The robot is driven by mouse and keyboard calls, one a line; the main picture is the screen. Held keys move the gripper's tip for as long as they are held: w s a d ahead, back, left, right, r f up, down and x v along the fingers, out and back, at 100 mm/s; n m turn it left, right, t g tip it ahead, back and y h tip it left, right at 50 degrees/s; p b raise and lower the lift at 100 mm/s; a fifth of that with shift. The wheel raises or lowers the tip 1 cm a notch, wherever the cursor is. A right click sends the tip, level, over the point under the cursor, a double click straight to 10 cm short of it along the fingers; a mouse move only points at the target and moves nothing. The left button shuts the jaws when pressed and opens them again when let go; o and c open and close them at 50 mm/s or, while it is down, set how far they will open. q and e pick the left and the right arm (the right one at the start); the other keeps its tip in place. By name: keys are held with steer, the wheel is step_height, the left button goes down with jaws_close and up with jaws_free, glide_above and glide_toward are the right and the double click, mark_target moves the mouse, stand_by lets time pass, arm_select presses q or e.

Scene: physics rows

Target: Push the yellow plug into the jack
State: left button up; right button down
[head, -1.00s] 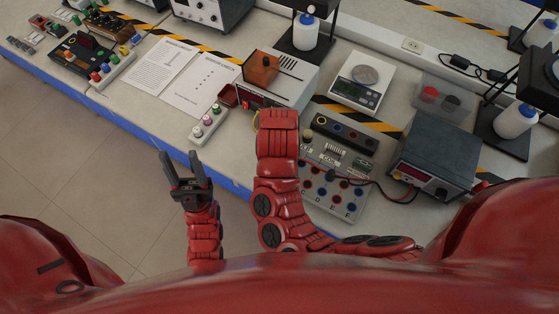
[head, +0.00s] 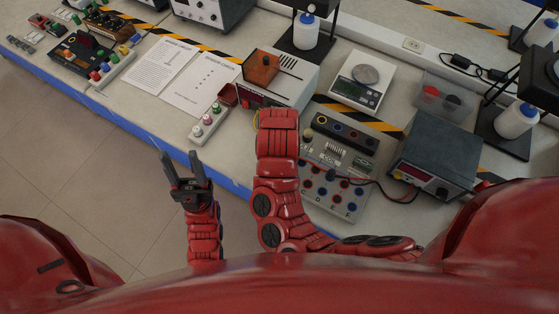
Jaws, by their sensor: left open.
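My left gripper (head: 181,164) is open and empty, in front of the bench's front edge at the left of centre. My right arm reaches up over the bench edge in the middle, and its gripper is hidden behind its own red forearm. A grey panel (head: 337,204) with several coloured round sockets lies right of my right arm. A black strip (head: 345,133) with ringed sockets, one yellow, lies above it.
A white power unit (head: 291,84) with a red display stands behind my right arm. A scale (head: 361,86), a dark grey instrument (head: 434,150) and a clear box (head: 443,98) stand to the right. Paper sheets (head: 160,65) lie to the left.

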steer(key=shift+f+b, duration=1.05)
stand_by(1.0)
steer(key=shift+c, duration=0.9)
jaws_free()
steer(key=shift+r+p, duration=3.05)
steer(key=shift+r, duration=0.3)
steer(key=shift+f, duration=0.1)
